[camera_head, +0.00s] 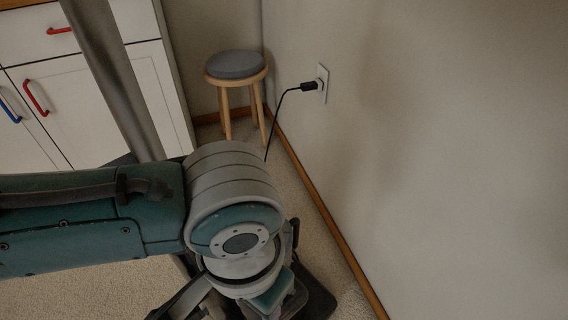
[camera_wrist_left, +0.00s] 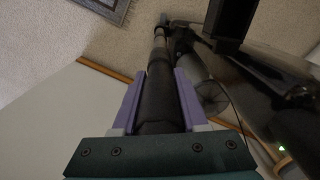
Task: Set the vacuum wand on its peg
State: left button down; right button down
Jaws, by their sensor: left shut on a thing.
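In the left wrist view, my left gripper (camera_wrist_left: 160,75) has its purple fingers closed on either side of a dark round tube, which looks like the vacuum wand (camera_wrist_left: 156,100). The tube runs away from the fingers toward the floor at the top of the picture. In the head view, my left arm comes in from the left and hides most of what is below it; the left fingers cannot be made out there. A grey tube (camera_head: 118,85) slants down behind the arm; I cannot tell whether it belongs to the vacuum. I cannot make out the peg. My right gripper is out of view.
A round stool (camera_head: 236,66) stands in the corner. A black cord plugs into the wall outlet (camera_head: 322,84). A white cabinet (camera_head: 85,90) stands at the left. The bare wall (camera_head: 450,150) fills the right. Dark bulky parts (camera_wrist_left: 265,75) lie right of the tube.

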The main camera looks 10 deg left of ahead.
pick_arm(q)
jog(key=shift+f+b, duration=2)
jog(key=shift+f, duration=0.8)
jog(key=shift+p, duration=0.75)
dwell(1.0)
